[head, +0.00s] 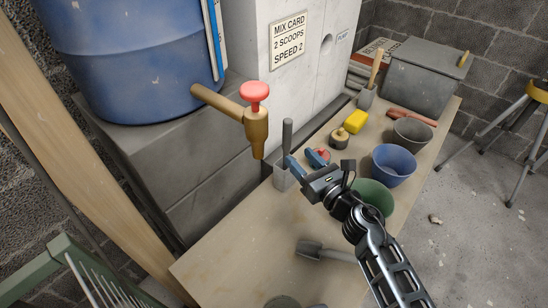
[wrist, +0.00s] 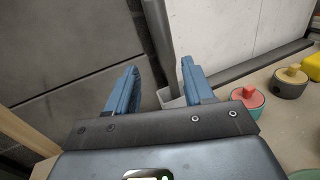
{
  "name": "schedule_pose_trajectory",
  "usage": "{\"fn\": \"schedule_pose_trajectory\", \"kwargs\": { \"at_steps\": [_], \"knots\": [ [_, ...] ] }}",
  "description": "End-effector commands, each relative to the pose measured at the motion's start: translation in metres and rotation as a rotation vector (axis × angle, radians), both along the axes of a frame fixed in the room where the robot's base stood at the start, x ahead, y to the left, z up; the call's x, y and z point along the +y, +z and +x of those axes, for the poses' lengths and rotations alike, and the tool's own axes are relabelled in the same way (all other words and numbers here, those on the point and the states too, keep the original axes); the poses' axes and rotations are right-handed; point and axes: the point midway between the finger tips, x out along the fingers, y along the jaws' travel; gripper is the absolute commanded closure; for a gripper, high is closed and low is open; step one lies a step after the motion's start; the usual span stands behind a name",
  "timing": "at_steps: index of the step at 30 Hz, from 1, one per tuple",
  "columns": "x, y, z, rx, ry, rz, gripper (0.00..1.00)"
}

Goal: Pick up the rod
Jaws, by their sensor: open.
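The likely rod is a dark grey bar (head: 287,136) standing upright in a small light grey square holder (head: 282,179) near the table's left edge. Its lower end is hidden inside the holder. My gripper (head: 303,160) is open and empty, just right of the rod in the head view, with its blue fingers pointing towards it. In the wrist view the rod (wrist: 160,40) shows in the gap between the fingers (wrist: 160,68), seemingly just beyond the tips. The holder (wrist: 172,98) shows partly behind the right finger.
A brass tap (head: 257,130) with a red handle hangs close by, left of the rod. A red-topped pot (head: 317,157), a green bowl (head: 373,197) and a blue bowl (head: 394,164) stand near my gripper. A scoop (head: 322,250) lies in front. The table's front left is mostly clear.

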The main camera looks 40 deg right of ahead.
Motion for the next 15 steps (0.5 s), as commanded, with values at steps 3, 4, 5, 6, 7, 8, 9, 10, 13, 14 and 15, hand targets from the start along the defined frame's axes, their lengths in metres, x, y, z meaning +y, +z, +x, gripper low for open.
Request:
{"fn": "schedule_pose_trajectory", "kwargs": {
  "at_steps": [3, 4, 5, 6, 7, 8, 9, 10, 13, 14, 15],
  "knots": [
    [-0.005, 0.000, 0.010, 0.005, -0.002, -0.041, 0.48],
    [-0.006, 0.000, 0.013, 0.005, -0.002, -0.043, 0.48],
    [-0.006, 0.000, 0.016, 0.005, -0.002, -0.043, 0.48],
    [-0.006, 0.001, 0.020, 0.005, -0.001, -0.043, 0.48],
    [-0.007, 0.001, 0.024, 0.005, -0.001, -0.042, 0.48],
    [-0.007, 0.000, 0.026, 0.005, -0.001, -0.041, 0.48],
    [-0.008, 0.000, 0.030, 0.005, -0.001, -0.041, 0.48],
    [-0.009, 0.001, 0.032, 0.005, -0.002, -0.041, 0.48],
    [-0.012, 0.001, 0.042, 0.005, -0.003, -0.040, 0.48],
    [-0.014, 0.001, 0.046, 0.004, -0.003, -0.040, 0.48],
    [-0.015, 0.001, 0.052, 0.004, -0.002, -0.039, 0.48]
  ]
}}
